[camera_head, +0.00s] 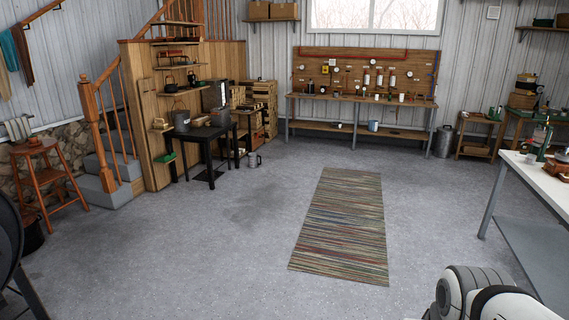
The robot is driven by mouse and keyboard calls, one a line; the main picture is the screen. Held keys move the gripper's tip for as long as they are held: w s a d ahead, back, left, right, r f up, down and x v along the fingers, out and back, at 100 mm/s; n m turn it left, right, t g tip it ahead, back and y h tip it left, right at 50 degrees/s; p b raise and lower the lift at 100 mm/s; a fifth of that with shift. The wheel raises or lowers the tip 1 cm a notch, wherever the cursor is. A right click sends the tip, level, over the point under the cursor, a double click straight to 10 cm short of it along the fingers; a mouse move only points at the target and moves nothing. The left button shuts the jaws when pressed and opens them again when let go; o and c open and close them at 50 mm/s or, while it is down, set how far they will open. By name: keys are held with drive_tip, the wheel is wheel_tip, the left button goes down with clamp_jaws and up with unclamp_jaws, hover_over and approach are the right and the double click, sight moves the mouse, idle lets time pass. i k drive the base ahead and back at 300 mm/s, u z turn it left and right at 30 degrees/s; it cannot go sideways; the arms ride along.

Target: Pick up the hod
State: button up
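I cannot tell for certain which vessel is the hod. A dark bucket (32,234) stands on the floor at the lower left, partly hidden by a dark round body at the picture's edge. A small grey metal pail (254,160) stands on the floor just right of the black table. A larger grey metal can (444,141) stands against the back wall, right of the workbench. White links of my arm show at the lower right. My gripper is not in view, so its state and hold do not show.
A striped rug (342,225) lies mid-floor, with open concrete around it. A wooden stool (46,180) and stairs (105,181) are at left, beside a black table (204,134) with items on it. A white-topped table (540,180) stands at right. A long workbench (362,100) lines the back.

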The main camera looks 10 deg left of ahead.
sight(252, 158)
drive_tip(key=u, duration=0.2)
drive_tip(key=i, duration=2.1)
drive_tip(key=u, duration=0.4)
drive_tip(key=i, duration=1.75)
drive_tip(key=u, duration=0.25)
drive_tip(key=i, duration=3.65)
drive_tip(key=z, duration=0.25)
drive_tip(key=i, duration=2.5)
drive_tip(key=z, duration=0.2)
